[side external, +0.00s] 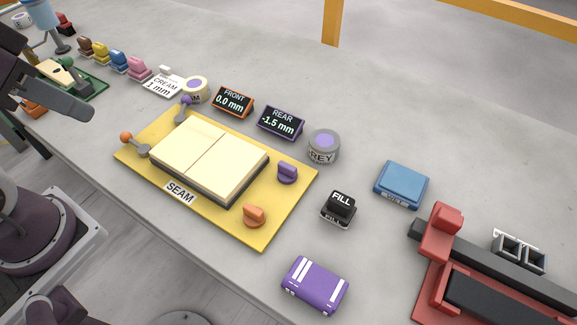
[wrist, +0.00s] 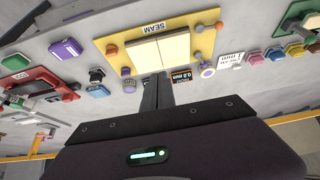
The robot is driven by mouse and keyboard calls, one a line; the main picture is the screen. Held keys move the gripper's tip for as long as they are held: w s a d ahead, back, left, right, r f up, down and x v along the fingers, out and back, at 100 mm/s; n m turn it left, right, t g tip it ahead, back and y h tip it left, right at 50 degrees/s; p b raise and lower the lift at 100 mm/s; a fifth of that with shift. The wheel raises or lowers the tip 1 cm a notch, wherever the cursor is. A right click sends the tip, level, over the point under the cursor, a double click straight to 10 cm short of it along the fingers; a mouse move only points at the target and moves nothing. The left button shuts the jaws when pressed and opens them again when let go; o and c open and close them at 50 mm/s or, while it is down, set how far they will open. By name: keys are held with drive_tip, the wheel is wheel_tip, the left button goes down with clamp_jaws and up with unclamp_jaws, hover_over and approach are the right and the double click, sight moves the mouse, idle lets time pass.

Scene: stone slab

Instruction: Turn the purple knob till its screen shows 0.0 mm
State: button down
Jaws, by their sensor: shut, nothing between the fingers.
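The purple knob (side external: 288,172) sits on the right end of the yellow SEAM board (side external: 130,155), beside an open book-like block (side external: 210,160). It also shows in the wrist view (wrist: 126,72), left of my fingers. The purple-edged REAR screen (side external: 281,122) reads -1.5 mm. The orange-edged FRONT screen (side external: 233,101) reads 0.0 mm. An orange knob (side external: 254,216) sits at the board's front right. My gripper (side external: 85,112) is at the upper left in the side view, well apart from the knob. In the wrist view my gripper (wrist: 157,82) is shut and empty; its fingers hide the REAR screen.
A purple-topped lever (side external: 184,108) and an orange-topped lever (side external: 129,138) stand at the board's left. A grey tin (side external: 323,145), black FILL button (side external: 340,207), blue box (side external: 401,183) and purple case (side external: 315,284) lie right of the board. A red press (side external: 440,233) stands farther right.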

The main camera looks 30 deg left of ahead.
drive_tip(key=c, duration=2)
unclamp_jaws()
drive_tip(key=o, duration=0.6)
drive_tip(key=w+d+m+g+h, duration=0.1)
drive_tip(key=w+d+m, duration=0.3)
drive_tip(key=w, duration=0.4)
drive_tip(key=shift+w+r+m+g+h, duration=0.3)
drive_tip(key=shift+w+r+m+g, duration=0.1)
drive_tip(key=shift+m+g, duration=0.25)
drive_tip(key=m+g+y, duration=0.2)
drive_tip(key=m+g, duration=0.1)
drive_tip(key=m, duration=1)
hover_over(287, 165)
drive_tip(key=shift+n, duration=0.25)
wheel_tip(287, 165, down, 18)
drive_tip(key=shift+f, duration=0.15)
wheel_tip(287, 165, down, 7)
drive_tip(key=shift+f, duration=0.2)
drive_tip(key=shift+c, duration=0.5)
clamp_jaws()
